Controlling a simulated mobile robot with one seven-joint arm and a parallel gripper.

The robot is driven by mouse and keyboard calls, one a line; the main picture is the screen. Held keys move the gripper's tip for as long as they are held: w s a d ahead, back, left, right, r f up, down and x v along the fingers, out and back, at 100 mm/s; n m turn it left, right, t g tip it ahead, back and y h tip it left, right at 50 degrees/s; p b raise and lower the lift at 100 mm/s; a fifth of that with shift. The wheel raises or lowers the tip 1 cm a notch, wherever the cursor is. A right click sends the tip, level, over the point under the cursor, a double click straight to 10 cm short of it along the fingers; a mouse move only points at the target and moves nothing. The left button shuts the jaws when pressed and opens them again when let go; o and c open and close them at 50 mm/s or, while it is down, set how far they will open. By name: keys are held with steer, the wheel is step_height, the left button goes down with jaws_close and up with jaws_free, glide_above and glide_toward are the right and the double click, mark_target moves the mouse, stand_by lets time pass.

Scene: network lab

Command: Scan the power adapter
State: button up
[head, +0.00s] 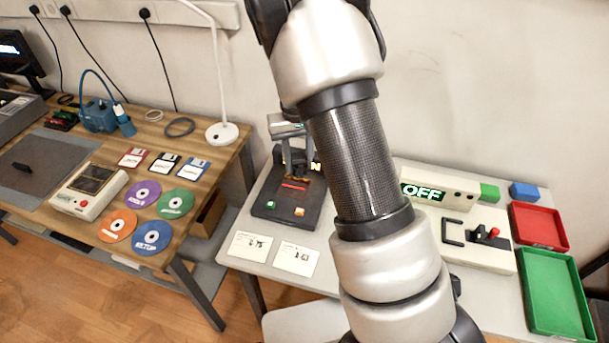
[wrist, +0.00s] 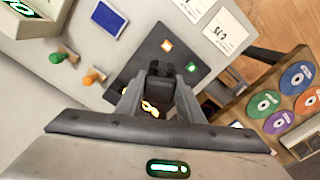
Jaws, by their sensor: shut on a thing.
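My gripper (head: 289,146) is low over the black scanner pad (head: 272,212), partly hidden by my arm. In the wrist view its two fingers (wrist: 158,100) are shut on a small black block, which looks like the power adapter (wrist: 160,70). In the head view the dark block (head: 297,158) shows between the fingers, above a red line on the pad. I cannot tell whether it touches the pad. The pad (wrist: 150,45) has an orange and a green button. Glowing orange characters show between the fingers in the wrist view.
Two white cards (head: 250,246) lie in front of the pad. To the right are a box reading OFF (head: 440,187), a red tray (head: 538,226) and a green tray (head: 553,290). The left wooden table holds discs (head: 152,237), floppy disks (head: 163,163) and a lamp (head: 222,133).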

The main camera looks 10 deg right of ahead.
steer(key=w+f, duration=0.2)
steer(key=w, duration=0.5)
steer(key=shift+s+f+b, duration=0.2)
steer(key=shift+f+b, duration=1.9)
steer(key=shift+f, duration=1.25)
step_height(320, 180, up, 6)
steer(key=p, duration=0.3)
steer(key=shift+p, duration=0.3)
